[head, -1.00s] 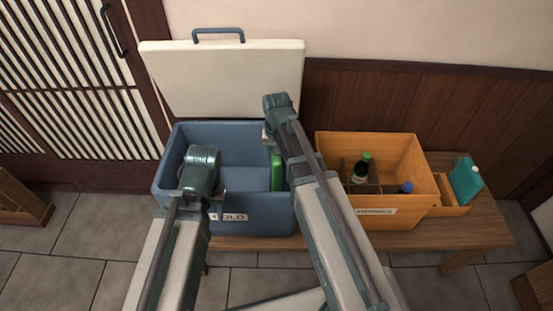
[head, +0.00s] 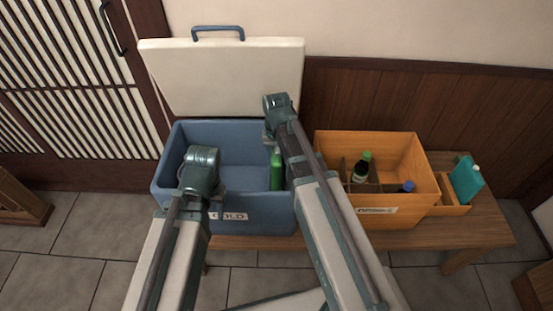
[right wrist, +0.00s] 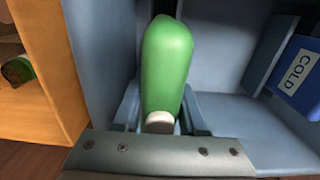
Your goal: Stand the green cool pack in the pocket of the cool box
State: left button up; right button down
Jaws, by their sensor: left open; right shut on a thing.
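The green cool pack (head: 277,172) is inside the blue cool box (head: 172,172), near its right end wall; it looks roughly upright in the head view. The cool box's lid (head: 225,80) stands open behind. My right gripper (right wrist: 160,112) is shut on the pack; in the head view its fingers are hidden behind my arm. In the right wrist view the pack (right wrist: 166,62) lies close to a blue wall. The pocket's edges are not clear, so I cannot tell whether the pack is seated. My left gripper (head: 215,200) is open and empty at the box's front wall, by the COLD label.
An orange box (head: 425,155) with a green-capped bottle (head: 362,170) and a blue-capped one (head: 405,187) stands to the right. A teal bottle (head: 466,182) stands in its side holder. Both boxes rest on a wooden bench (head: 475,235).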

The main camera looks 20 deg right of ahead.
jog(key=shift+f+b, duration=0.75)
jog(key=shift+f, duration=0.1)
jog(key=shift+f+b, duration=0.65)
jog(key=shift+f, duration=0.05)
jog(key=shift+f+b, duration=0.9)
jog(key=shift+b, duration=0.05)
jog(key=shift+s, duration=0.15)
jog(key=shift+f+b, duration=0.2)
jog(key=shift+b, duration=0.25)
